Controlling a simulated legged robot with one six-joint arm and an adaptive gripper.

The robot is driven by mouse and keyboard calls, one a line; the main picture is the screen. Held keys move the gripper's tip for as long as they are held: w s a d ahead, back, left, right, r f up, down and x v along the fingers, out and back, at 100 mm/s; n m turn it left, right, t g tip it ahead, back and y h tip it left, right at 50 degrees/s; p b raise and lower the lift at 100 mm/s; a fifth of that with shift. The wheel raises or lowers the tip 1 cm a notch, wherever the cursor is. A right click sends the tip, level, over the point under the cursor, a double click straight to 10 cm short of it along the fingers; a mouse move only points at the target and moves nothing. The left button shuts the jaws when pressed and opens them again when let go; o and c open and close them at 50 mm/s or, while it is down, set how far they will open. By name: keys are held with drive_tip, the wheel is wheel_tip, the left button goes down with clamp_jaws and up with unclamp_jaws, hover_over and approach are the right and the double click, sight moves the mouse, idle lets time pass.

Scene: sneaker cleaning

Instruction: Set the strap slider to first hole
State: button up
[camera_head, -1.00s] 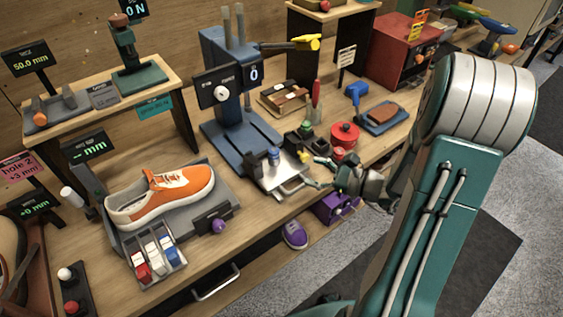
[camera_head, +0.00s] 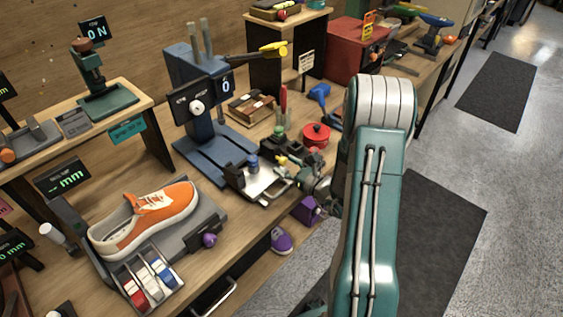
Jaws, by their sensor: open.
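I cannot pick out a strap slider with certainty. At the left edge, a pink sign (camera_head: 5,209) and a dark display with green digits (camera_head: 14,247) are cut off by the frame. A brownish item (camera_head: 10,292) below them is also cut off. My gripper (camera_head: 290,168) is open, low over the bench's front edge, by the right side of a pale metal tray (camera_head: 262,187). It is small and crowded by parts around the tray, so its fingertips are hard to separate. My arm hides part of the bench behind it.
An orange sneaker (camera_head: 160,212) sits on a grey stand, with red, white and blue levers (camera_head: 148,278) in front. A blue press (camera_head: 200,110) stands behind the tray. A red pot (camera_head: 316,135) is near my arm. Free floor (camera_head: 470,180) lies right.

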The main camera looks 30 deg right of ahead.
drive_tip(key=shift+x, duration=0.8)
drive_tip(key=shift+w+d, duration=0.15)
drive_tip(key=shift+d, duration=0.35)
drive_tip(key=shift+a, duration=0.1)
drive_tip(key=c, duration=0.8)
drive_tip(key=shift+a, duration=0.25)
clamp_jaws()
drive_tip(key=d, duration=0.1)
drive_tip(key=w+d, duration=0.1)
drive_tip(key=d, duration=0.1)
drive_tip(key=shift+d, duration=0.3)
drive_tip(key=shift+a, duration=0.1)
drive_tip(key=o, duration=0.8)
unclamp_jaws()
drive_tip(key=shift+w, duration=0.1)
drive_tip(key=shift+d, duration=0.2)
